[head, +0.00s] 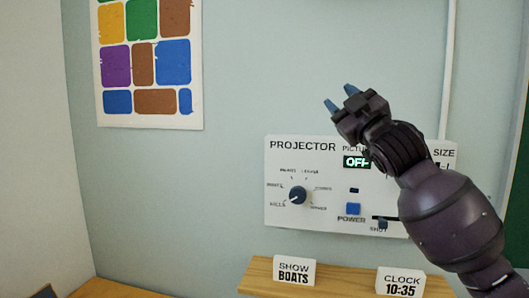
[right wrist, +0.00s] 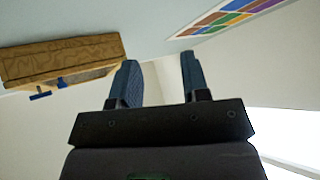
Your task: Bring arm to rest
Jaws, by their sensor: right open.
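My right gripper (head: 340,98) is raised in front of the wall, at the upper edge of the white projector panel (head: 300,224), and hides part of its right half. Its two blue fingertips are apart with nothing between them; they also show in the right wrist view (right wrist: 160,80). The panel has a dark dial (head: 298,195), a blue power button (head: 353,208) and a small display (head: 357,162) reading OFF. I cannot see whether the gripper is clear of the wall by much. My left gripper is not in view.
A wooden ledge (head: 338,287) below the panel bears a SHOW BOATS card (head: 294,272) and a CLOCK 10:35 card (head: 400,282). A colour chart (head: 150,123) hangs at upper left. A wooden box-like thing (right wrist: 60,59) shows in the right wrist view. The wall between chart and panel is bare.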

